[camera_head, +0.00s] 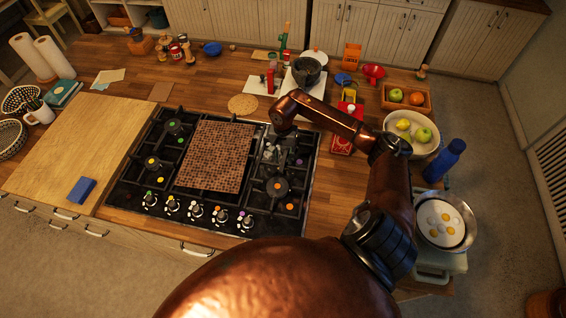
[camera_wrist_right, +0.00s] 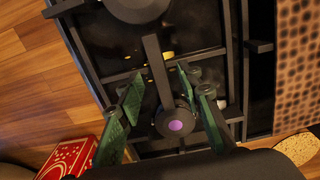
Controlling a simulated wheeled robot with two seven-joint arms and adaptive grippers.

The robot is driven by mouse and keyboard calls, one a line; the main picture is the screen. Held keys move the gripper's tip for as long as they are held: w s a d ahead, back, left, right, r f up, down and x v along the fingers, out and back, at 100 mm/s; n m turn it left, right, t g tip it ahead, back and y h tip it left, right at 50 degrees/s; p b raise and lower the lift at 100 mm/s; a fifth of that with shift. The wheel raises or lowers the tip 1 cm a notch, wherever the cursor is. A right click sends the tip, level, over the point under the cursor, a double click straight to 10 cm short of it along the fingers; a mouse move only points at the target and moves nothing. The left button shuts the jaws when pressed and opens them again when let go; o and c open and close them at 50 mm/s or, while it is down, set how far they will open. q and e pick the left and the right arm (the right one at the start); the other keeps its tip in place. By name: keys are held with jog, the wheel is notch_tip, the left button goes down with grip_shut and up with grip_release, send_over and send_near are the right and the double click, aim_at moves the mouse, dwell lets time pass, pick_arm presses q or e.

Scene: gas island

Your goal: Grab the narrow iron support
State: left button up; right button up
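The narrow iron support appears to be the black grate over the right burners of the stove (camera_head: 305,183); its dark bars (camera_wrist_right: 156,75) cross the right wrist view, around a burner with a purple centre (camera_wrist_right: 175,127). My right gripper (camera_head: 278,150) is over the far end of this grate, partly hidden by its own wrist in the head view. In the right wrist view its green-padded fingers (camera_wrist_right: 160,88) are apart, with one bar running between them. I cannot tell if the fingers touch the bar. My left gripper is not in view.
A brown speckled plate (camera_head: 215,157) covers the stove's middle. A red box (camera_head: 345,138) stands right of the stove, with a fruit bowl (camera_head: 410,132) and blue bottle (camera_head: 445,160) farther right. A mortar (camera_head: 306,71) stands behind. A cutting board (camera_head: 75,150) lies left.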

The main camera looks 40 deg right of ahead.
aim_at(283, 161)
notch_tip(283, 161, down, 3)
jog(key=shift+w+r+p, duration=0.15)
jog(key=shift+r+p, duration=0.05)
jog(key=shift+p, duration=0.2)
jog(key=shift+d+f, duration=0.15)
jog(key=shift+f, duration=0.5)
jog(key=c, duration=0.6)
grip_shut()
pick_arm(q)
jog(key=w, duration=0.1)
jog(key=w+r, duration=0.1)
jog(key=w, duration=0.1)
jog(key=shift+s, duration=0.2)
